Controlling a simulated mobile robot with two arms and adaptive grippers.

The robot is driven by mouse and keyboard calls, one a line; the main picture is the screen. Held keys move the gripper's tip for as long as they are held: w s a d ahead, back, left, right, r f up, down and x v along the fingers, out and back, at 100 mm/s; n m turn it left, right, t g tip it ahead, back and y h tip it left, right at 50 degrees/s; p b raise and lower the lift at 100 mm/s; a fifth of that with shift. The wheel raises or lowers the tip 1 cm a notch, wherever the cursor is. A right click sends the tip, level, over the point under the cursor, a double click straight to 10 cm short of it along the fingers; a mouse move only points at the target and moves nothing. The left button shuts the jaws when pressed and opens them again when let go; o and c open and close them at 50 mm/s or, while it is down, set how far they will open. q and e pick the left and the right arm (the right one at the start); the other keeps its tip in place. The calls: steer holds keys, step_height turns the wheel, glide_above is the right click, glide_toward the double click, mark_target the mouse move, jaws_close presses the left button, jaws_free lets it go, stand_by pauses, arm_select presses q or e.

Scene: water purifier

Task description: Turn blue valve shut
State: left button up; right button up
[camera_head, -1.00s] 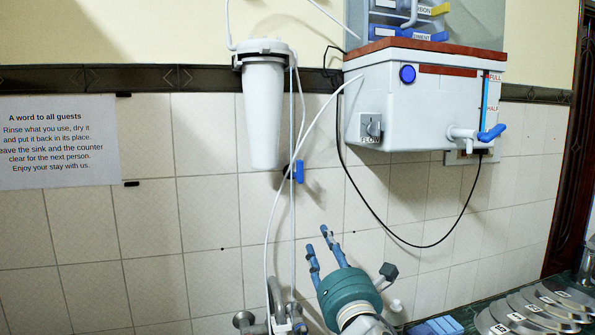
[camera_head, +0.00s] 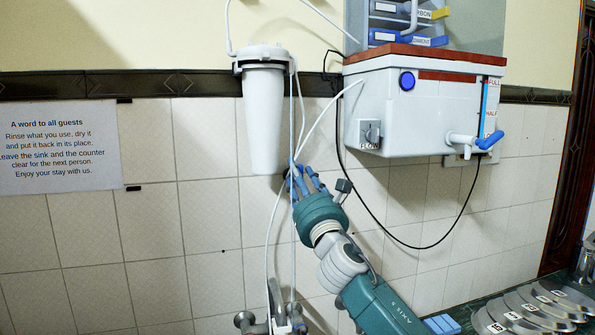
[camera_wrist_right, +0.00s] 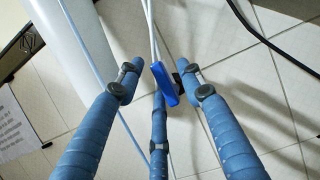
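The blue valve handle (camera_wrist_right: 165,84) sits on a thin white tube by the tiled wall. In the right wrist view it lies between my fingertips, slightly tilted, with a dark fitting beside it. My right gripper (camera_head: 304,174) is raised below and right of the white filter housing. Its blue fingers largely hide the valve in the head view. In the wrist view, my right gripper (camera_wrist_right: 159,75) has its fingers spread around the handle with visible gaps; I cannot tell whether any finger touches it. My left gripper is not in view.
The white filter housing (camera_head: 263,120) hangs close to the left of my fingers. White tubes (camera_head: 270,235) run past them. The white tank (camera_head: 420,110), with a blue-handled tap (camera_head: 490,140), is at upper right. A black cable (camera_head: 405,242) loops below it. Plates (camera_head: 530,307) stand at lower right.

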steer(key=shift+w+a+r, duration=0.15)
steer(key=shift+w, duration=0.25)
jaws_close()
